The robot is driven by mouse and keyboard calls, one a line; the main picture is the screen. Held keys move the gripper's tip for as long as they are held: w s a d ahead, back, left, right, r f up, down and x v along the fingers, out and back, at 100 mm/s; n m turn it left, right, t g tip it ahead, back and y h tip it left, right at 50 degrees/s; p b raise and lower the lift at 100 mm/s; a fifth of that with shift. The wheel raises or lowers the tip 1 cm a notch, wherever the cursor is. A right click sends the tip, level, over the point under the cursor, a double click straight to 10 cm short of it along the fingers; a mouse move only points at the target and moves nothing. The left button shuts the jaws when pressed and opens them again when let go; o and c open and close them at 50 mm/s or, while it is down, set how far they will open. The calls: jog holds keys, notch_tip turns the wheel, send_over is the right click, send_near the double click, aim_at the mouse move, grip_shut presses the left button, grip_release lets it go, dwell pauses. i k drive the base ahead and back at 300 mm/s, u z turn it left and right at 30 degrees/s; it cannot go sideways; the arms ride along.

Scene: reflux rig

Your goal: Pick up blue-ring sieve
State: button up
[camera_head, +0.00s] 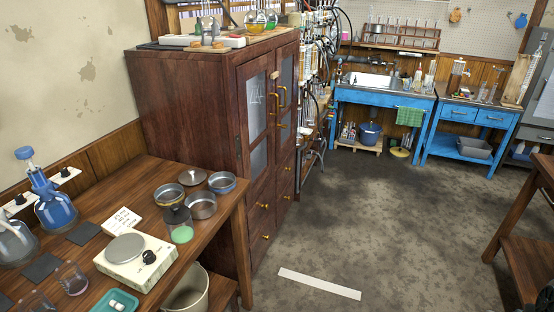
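The blue-ring sieve (222,184) is a shallow round metal pan with a blue band. It sits upright on the wooden bench (148,176) at the left, near the bench's back right corner. A plain grey metal sieve (201,207) stands just in front of it and to its left. A shallow round metal dish or lid (192,177) lies to its left. My gripper is not in view, so its state and distance from the sieve are hidden.
The grey floor (390,235) is open, except for a flat white strip (319,284).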

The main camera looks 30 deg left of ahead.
aim_at(223, 182)
jog(key=u, duration=0.3)
jog(key=i, duration=1.5)
jog(key=u, duration=1.35)
jog(key=i, duration=0.95)
jog(key=u, duration=1.1)
jog(key=i, duration=0.25)
jog(key=u, duration=0.1)
